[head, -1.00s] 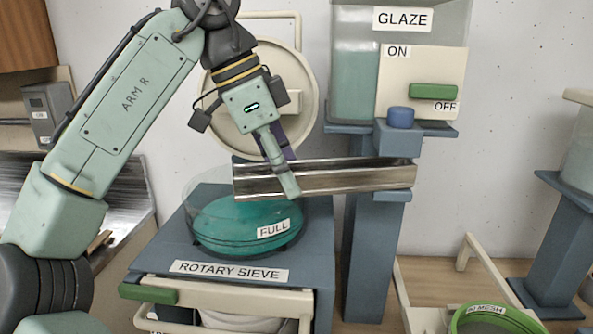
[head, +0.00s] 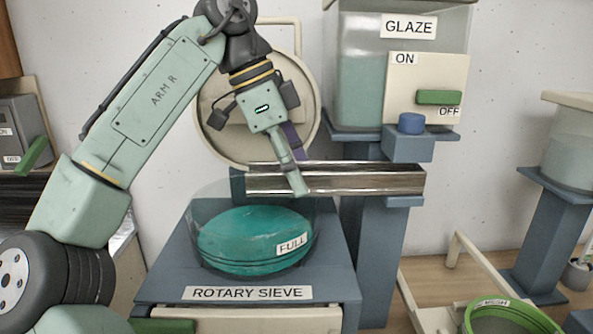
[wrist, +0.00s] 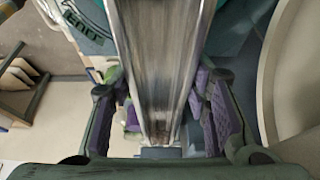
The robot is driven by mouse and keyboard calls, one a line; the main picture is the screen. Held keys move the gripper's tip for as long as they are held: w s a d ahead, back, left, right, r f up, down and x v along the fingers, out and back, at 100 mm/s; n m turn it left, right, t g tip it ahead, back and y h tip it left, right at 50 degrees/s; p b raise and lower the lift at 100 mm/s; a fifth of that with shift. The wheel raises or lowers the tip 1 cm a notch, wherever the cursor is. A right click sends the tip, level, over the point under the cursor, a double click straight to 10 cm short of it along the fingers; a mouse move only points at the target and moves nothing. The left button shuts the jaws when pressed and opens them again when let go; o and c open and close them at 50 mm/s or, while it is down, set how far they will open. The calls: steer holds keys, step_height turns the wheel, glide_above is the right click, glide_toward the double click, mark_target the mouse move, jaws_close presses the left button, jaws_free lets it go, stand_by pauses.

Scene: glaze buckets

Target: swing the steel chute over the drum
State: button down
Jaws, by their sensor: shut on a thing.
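The steel chute (head: 350,180) is a long shiny trough below the glaze tank, extending left from its stand. My gripper (head: 297,186) is shut on the chute, with one finger visible in front of it. In the wrist view, purple-padded fingers flank the chute (wrist: 160,65). The drum (head: 225,245) is a clear round tub with teal contents, labelled FULL, on the rotary sieve. The chute's left part overlaps the drum's back rim in the head view. Teal shows on both sides of the chute's far end in the wrist view; the exact height between them is unclear.
The glaze tank (head: 358,85) has a green lever (head: 438,97) near OFF and a blue knob (head: 411,123). A round cream lid (head: 218,140) stands upright behind the drum. A green-rimmed mesh sieve (head: 508,306) is low at right. A second tank (head: 575,150) stands far right.

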steer(key=shift+w, duration=0.1)
stand_by(0.4)
steer(key=c, duration=0.9)
jaws_free()
steer(key=shift+d, duration=0.1)
steer(key=shift+c, duration=0.2)
steer(key=shift+o, duration=0.3)
